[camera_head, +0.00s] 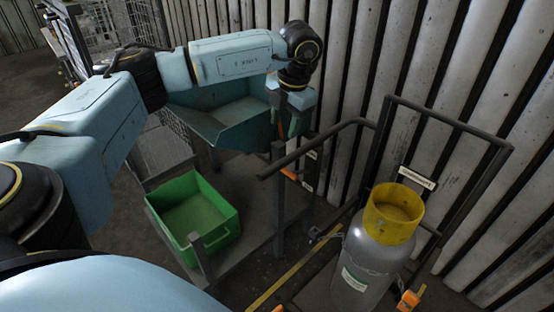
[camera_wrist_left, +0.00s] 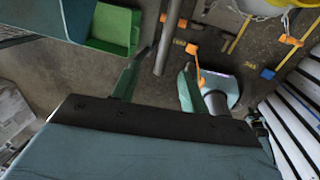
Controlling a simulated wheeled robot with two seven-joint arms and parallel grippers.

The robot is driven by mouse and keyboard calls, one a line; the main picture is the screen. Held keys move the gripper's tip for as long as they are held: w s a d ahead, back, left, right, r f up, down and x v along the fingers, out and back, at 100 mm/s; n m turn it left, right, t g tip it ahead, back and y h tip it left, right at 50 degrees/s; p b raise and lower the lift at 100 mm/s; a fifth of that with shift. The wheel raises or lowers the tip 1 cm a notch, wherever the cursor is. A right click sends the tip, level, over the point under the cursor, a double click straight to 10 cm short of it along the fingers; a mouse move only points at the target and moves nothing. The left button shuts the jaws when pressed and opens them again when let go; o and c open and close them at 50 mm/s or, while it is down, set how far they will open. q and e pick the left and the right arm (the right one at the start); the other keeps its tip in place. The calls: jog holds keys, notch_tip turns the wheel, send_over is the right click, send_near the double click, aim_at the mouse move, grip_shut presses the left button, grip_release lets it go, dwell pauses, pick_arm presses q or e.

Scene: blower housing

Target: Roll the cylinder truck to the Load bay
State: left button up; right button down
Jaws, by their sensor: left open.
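The cylinder truck (camera_head: 447,122) is a dark tubular frame at the right of the head view, close to the ribbed wall. A grey gas cylinder (camera_head: 368,262) with a yellow collar (camera_head: 393,212) stands upright on it, with a chain at its side. The collar shows partly at the top right of the left wrist view (camera_wrist_left: 265,7). My left gripper (camera_head: 286,128) points down, open, left of the truck and apart from the cylinder. In the wrist view its green fingers (camera_wrist_left: 157,88) are spread, with nothing clearly gripped. I cannot make out the Load bay. My right gripper is out of view.
A teal hopper (camera_head: 222,115) stands behind my left gripper. A dark bar (camera_head: 320,148) reaches toward the truck frame. Yellow lines (camera_head: 295,268) mark the floor. The ribbed wall (camera_head: 345,60) bounds the right.

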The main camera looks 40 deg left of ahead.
pick_arm(q)
jog(key=f, duration=0.3)
jog(key=a+f, duration=0.1)
jog(key=f, duration=0.3)
jog(key=a+f+b, duration=0.1)
jog(key=f, duration=0.3)
jog(key=shift+a+f, duration=0.2)
jog(key=shift+f, duration=0.05)
jog(key=shift+w+a+f, duration=0.1)
jog(key=shift+a+f, duration=0.05)
jog(key=shift+f, duration=0.6)
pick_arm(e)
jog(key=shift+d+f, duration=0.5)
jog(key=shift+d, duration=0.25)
pick_arm(q)
jog(key=shift+o, duration=0.2)
